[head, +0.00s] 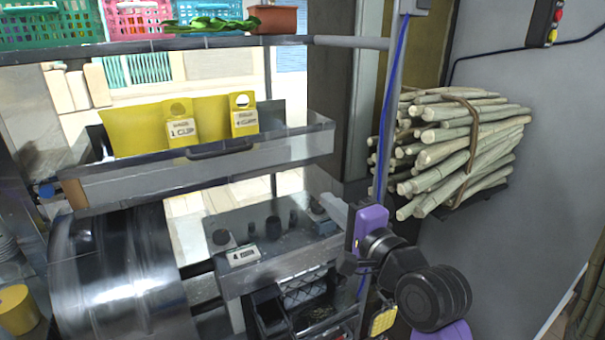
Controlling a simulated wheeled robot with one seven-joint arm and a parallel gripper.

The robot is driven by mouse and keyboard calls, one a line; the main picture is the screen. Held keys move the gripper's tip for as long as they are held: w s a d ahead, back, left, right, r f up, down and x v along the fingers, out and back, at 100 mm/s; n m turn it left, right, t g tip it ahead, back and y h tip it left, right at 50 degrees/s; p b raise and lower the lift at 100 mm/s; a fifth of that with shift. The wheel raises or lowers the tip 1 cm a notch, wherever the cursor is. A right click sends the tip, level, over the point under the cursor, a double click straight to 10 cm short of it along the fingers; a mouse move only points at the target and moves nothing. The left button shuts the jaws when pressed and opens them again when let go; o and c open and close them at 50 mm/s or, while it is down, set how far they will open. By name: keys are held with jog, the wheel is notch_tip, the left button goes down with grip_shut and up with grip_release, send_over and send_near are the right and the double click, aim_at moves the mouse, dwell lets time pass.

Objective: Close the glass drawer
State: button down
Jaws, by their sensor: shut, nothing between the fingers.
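The glass drawer (270,148) is a clear, wide box with a dark frame in the left and middle of the head view. It has a black bar handle (220,148) on its front. My gripper (350,254) is at the lower middle, below and to the right of the drawer. It is shut and empty, apart from the handle. Its fingertips are small and partly hidden by my purple and black wrist.
A steel drum (120,275) stands at lower left. A metal counter box (265,245) with dark knobs sits below the drawer. A bundle of cane (460,145) rests on a wall shelf at right. Baskets (140,18) line the shelf above. A blue cable (392,90) hangs by a post.

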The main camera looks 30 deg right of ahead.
jog(key=w+p, duration=0.2)
jog(key=w, duration=1.2)
